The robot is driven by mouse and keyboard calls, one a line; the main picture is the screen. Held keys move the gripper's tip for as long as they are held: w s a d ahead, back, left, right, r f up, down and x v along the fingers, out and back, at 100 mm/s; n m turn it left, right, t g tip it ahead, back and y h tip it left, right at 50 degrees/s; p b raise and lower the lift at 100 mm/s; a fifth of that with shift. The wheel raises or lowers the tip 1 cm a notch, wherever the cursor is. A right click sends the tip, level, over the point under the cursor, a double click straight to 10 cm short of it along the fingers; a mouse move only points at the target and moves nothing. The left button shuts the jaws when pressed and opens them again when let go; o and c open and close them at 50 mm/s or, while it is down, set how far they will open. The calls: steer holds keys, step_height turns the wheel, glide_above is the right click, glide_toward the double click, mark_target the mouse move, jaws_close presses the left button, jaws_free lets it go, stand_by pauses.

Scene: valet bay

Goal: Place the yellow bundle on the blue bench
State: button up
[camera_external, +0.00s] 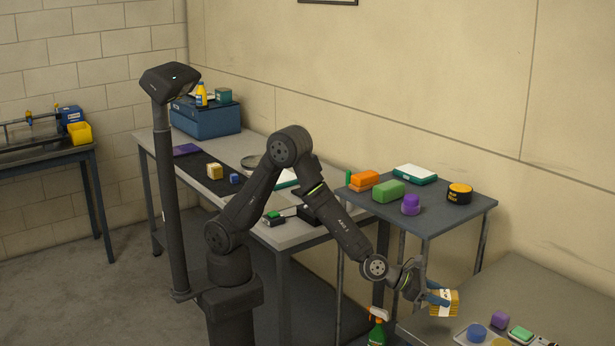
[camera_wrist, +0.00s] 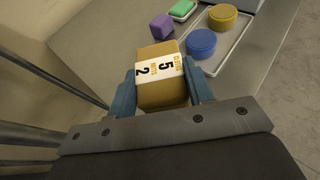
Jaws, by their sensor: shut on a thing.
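The yellow bundle (camera_external: 447,304), a banded block with a white printed label, is between the blue fingers of my gripper (camera_external: 436,297), which is shut on it. In the wrist view the bundle (camera_wrist: 152,60) sits between both fingertips (camera_wrist: 165,90). The bundle is above the low grey bench (camera_external: 470,294) at the lower right; I cannot tell the gap beneath it. A raised table with a dark blue-grey top (camera_external: 442,216) stands behind my gripper.
The raised table holds an orange block (camera_external: 364,180), a green block (camera_external: 388,191), a purple piece (camera_external: 411,205) and a black-and-yellow tin (camera_external: 459,193). Its right front is bare. A tray (camera_wrist: 236,55) with round pieces lies on the low bench. A spray bottle (camera_external: 377,330) stands near my gripper.

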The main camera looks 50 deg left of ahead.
steer(key=shift+f, duration=1.9)
steer(key=shift+f, duration=0.15)
steer(key=o, duration=1.1)
steer(key=shift+c, duration=0.2)
steer(key=shift+r, duration=0.25)
steer(key=v, duration=1.2)
steer(key=shift+f, duration=0.2)
